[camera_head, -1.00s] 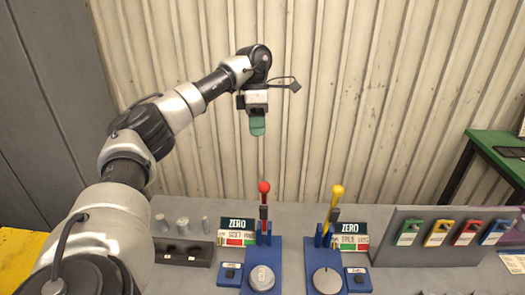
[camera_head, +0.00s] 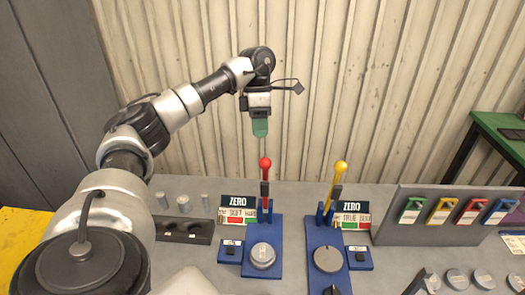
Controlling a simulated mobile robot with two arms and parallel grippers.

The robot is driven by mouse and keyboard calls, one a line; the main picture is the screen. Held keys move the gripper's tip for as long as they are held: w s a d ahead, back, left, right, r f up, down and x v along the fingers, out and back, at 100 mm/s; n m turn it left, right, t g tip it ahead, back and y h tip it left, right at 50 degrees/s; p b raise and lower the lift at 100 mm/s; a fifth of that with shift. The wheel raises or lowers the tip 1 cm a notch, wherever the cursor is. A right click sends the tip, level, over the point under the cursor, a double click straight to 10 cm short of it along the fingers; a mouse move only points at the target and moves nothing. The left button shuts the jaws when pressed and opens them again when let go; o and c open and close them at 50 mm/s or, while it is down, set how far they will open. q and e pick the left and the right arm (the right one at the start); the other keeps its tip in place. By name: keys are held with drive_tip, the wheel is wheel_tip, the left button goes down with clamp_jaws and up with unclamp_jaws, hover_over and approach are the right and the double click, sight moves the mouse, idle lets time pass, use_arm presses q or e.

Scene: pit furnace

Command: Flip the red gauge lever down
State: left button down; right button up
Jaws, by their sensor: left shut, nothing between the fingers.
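The red gauge lever (camera_head: 265,170) stands upright on the left blue gauge base (camera_head: 247,258), its red ball at the top. My left gripper (camera_head: 260,130) is shut and empty, with its green fingertips pointing down. In the picture it is just above the red ball, with a small gap between them; I cannot tell the depth between the two. A round metal disc (camera_head: 263,254) sits on the base in front of the lever. A ZERO sign (camera_head: 238,202) stands to the left of the lever. My right gripper is not in view.
A yellow-knobbed lever (camera_head: 340,172) stands upright on a second blue base (camera_head: 326,238) to the right. A grey panel (camera_head: 440,233) with coloured tags is further right. A dark block (camera_head: 183,231) and small metal cylinders (camera_head: 183,203) are at left. A corrugated wall (camera_head: 370,90) is behind.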

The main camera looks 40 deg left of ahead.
use_arm(q)
drive_tip(key=s+d+f+p, duration=0.1)
drive_tip(key=d, duration=0.1)
drive_tip(key=s+d+f+p, duration=0.1)
drive_tip(key=s, duration=0.1)
drive_tip(key=shift+d+f, duration=0.35)
